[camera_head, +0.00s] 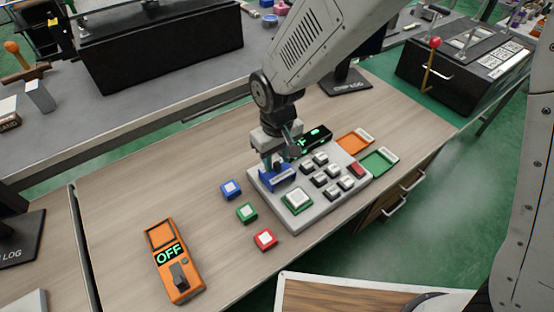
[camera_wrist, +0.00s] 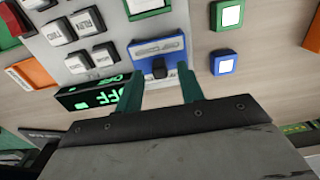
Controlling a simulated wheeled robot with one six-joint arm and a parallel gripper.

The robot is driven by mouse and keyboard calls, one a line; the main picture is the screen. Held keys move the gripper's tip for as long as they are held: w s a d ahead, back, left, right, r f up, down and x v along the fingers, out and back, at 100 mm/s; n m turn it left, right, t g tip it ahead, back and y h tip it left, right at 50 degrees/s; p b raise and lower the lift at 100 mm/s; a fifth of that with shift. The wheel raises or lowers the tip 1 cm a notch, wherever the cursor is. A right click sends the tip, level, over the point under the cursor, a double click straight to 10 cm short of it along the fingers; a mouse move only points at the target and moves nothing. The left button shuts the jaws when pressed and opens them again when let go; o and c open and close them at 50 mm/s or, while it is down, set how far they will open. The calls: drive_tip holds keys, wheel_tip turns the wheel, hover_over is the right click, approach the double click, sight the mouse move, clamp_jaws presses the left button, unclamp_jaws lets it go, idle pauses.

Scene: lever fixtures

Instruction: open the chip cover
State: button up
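The blue chip cover (camera_head: 280,182) is on the left part of the grey console (camera_head: 318,212). I cannot tell how deep the fingertips reach.
Loose blue (camera_head: 231,189), green (camera_head: 247,212) and red (camera_head: 265,239) chips lie left of the console. An orange device (camera_head: 174,262) reading OFF lies front left. Orange (camera_head: 353,143) and green (camera_head: 379,162) covers are at the console's right. Open tabletop lies to the left.

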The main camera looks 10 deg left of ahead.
sight(278, 163)
wheel_tip(278, 163, up, 7)
drive_tip(key=shift+f, duration=0.15)
idle(0.5)
drive_tip(key=s+d+r+m, duration=0.3)
drive_tip(key=s+d+r, duration=0.2)
drive_tip(key=d, duration=0.6)
drive_tip(key=s+d+r+m+t, duration=0.1)
drive_tip(key=s+d+r, duration=0.4)
drive_tip(key=d, duration=0.6)
drive_tip(key=s+d+r+m, duration=0.4)
drive_tip(key=s+d+r, duration=0.2)
drive_tip(key=d, duration=0.4)
drive_tip(key=shift+s+d+m, duration=0.3)
drive_tip(key=shift+s+d, duration=0.1)
drive_tip(key=shift+s, duration=0.1)
